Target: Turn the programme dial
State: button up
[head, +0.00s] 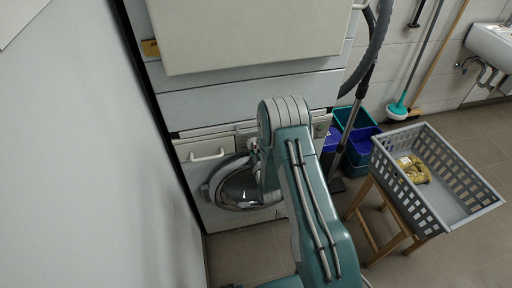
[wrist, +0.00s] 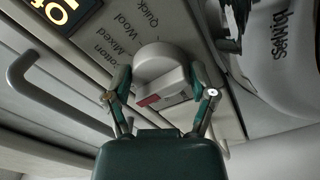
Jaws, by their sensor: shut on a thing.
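The programme dial (wrist: 158,62) is a round, pale grey knob with a raised grip bar and a small red mark. It sits on the panel in the wrist view, beside the printed words Quick, Wool, Mixed and one partly hidden word. My gripper (wrist: 158,84) has its two green fingers on either side of the dial, shut on it. In the head view my teal arm reaches to the front of the lower white machine (head: 222,215) and hides the dial and most of the gripper.
A pale bar handle (wrist: 48,95) and a lit display (wrist: 68,12) lie left of the dial. In the head view, the round glass door (head: 238,188) is below the panel. A grey basket (head: 440,215) on a wooden stool and blue bins (head: 362,150) stand to the right.

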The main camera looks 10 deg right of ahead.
jog(key=shift+a, duration=0.2)
jog(key=o, duration=1)
jog(key=shift+o, duration=0.2)
jog(key=shift+a, duration=0.1)
jog(key=s, duration=1.2)
jog(key=shift+f, duration=0.1)
